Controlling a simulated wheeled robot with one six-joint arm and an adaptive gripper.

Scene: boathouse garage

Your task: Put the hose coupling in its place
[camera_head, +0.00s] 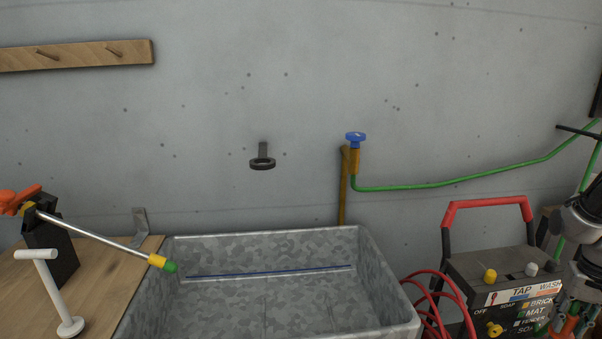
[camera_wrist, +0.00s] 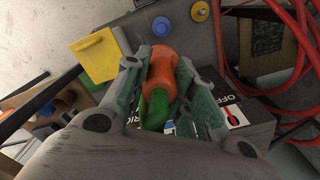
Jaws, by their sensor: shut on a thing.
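The hose coupling is an orange piece on the end of a green hose, seen in the wrist view (camera_wrist: 162,66). My gripper (camera_wrist: 160,78) is shut on it, one finger on each side. In the head view my gripper (camera_head: 572,316) is at the lower right edge, beside the grey machine, with a bit of orange (camera_head: 569,326) at its fingers. The green hose (camera_head: 450,185) runs along the wall from a brass tap (camera_head: 354,163) with a blue knob. A dark ring holder (camera_head: 262,163) is on the wall left of the tap and appears empty.
A galvanised trough (camera_head: 388,285) stands below the tap. The machine with a red handle (camera_head: 490,272) stands right of it, with a red hose (camera_head: 432,297) between. A lance (camera_head: 95,238) extends over the wooden bench (camera_head: 105,310) at left. The wall around the ring is clear.

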